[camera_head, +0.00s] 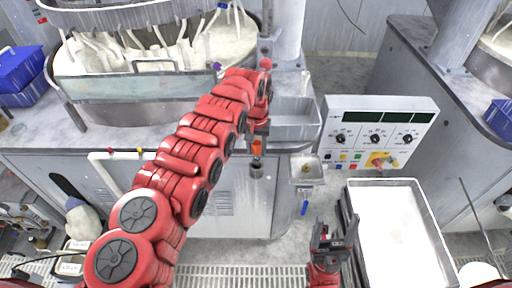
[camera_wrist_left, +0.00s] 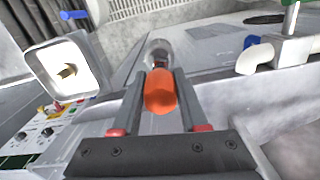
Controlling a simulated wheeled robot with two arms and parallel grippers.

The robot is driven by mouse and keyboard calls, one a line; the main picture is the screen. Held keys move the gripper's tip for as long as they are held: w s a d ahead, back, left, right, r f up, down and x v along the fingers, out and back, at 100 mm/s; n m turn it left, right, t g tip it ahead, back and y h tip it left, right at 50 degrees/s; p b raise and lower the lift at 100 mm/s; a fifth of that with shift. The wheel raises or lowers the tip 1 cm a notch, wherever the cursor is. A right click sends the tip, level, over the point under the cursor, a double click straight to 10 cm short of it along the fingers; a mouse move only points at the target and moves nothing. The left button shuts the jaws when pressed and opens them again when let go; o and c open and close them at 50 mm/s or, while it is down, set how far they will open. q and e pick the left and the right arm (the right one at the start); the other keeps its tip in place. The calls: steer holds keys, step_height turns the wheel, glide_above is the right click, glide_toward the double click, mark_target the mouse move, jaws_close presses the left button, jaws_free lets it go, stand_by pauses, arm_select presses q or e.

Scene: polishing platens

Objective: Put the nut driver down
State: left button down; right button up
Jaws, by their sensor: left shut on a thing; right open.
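The nut driver (camera_wrist_left: 160,92) has an orange handle and a clear or metallic end pointing away from the left wrist camera. My left gripper (camera_wrist_left: 160,88) is shut on its orange handle. In the head view the nut driver (camera_head: 256,150) hangs below my left gripper (camera_head: 258,132), in front of the grey cabinet and left of the small tray. It touches nothing else that I can see. My right gripper (camera_head: 334,236) is open and empty at the lower right, beside the large white-filled tray.
A metal basin (camera_head: 292,122) is set in the worktop behind my left gripper. A large metal tray (camera_head: 440,250) stands at the right. A polishing tub (camera_head: 130,100) stands at the back left.

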arm_select(q)
steer(key=shift+s+f, duration=0.2)
steer(key=shift+f, duration=0.05)
steer(key=shift+w+f+b, duration=0.1)
steer(key=shift+f+b, duration=0.15)
steer(key=shift+b, duration=0.1)
steer(key=shift+c, duration=2.2)
jaws_free()
steer(key=shift+r, duration=0.1)
steer(key=shift+r+p, duration=0.6)
steer(key=shift+w+r+b, duration=0.1)
steer(key=shift+r+b, duration=0.15)
steer(key=shift+b, duration=0.05)
step_height(320, 180, up, 6)
steer(key=b, duration=0.3)
steer(key=shift+d+r, duration=0.1)
steer(key=shift+r, duration=0.05)
step_height(320, 180, up, 4)
steer(key=shift+r+p, duration=0.2)
steer(key=shift+p, duration=0.4)
steer(key=shift+s+r, duration=0.2)
steer(key=shift+r, duration=0.25)
